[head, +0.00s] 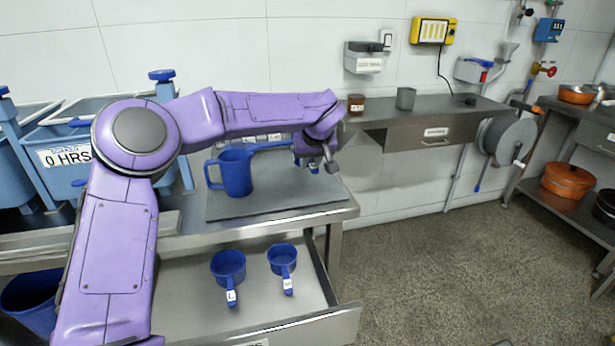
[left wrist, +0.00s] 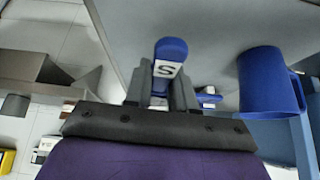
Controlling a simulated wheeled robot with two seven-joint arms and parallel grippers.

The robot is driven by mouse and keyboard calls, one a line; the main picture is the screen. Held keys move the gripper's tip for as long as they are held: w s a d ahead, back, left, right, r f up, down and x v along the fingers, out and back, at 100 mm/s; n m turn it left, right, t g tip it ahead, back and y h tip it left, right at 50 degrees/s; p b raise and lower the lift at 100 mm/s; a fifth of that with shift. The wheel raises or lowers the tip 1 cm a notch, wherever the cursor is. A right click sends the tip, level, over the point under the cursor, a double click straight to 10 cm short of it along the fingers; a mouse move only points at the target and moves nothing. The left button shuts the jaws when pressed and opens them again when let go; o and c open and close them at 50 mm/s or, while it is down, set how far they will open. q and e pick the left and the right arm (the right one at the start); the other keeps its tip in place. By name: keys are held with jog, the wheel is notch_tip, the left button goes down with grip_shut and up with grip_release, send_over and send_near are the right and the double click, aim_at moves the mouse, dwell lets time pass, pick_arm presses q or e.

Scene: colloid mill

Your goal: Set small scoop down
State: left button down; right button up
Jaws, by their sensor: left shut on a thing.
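My left gripper (head: 322,166) is over the right end of the grey mat (head: 290,203) on the steel counter. In the left wrist view my left gripper (left wrist: 165,90) is shut on the small scoop (left wrist: 170,52), whose blue handle carries a white label reading S. The rest of the scoop is mostly hidden, and I cannot tell whether it touches the mat. My right gripper is not in view.
A blue jug (head: 235,172) stands on the mat, left of my gripper. The open drawer (head: 180,300) below holds two labelled blue scoops, a larger one (head: 228,264) and another (head: 282,258). Blue soaking bins (head: 75,135) stand at left. A steel shelf (head: 430,117) is at back right.

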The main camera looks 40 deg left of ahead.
pick_arm(q)
jog(key=w+f, duration=0.1)
jog(key=w+a+f, duration=0.1)
jog(key=f, duration=0.1)
jog(key=shift+w+a+f, duration=0.15)
jog(key=shift+w, duration=0.05)
notch_tip(320, 180, down, 3)
jog(key=shift+w+f+b, duration=0.1)
jog(key=shift+f+b, duration=0.1)
jog(key=shift+b, duration=0.35)
jog(key=c, duration=0.9)
grip_release()
jog(key=shift+c, duration=0.2)
jog(key=shift+r, duration=0.25)
jog(key=p+v, duration=0.1)
jog(key=v, duration=1.1)
jog(key=shift+a+f+p, duration=0.1)
jog(key=shift+p, duration=0.25)
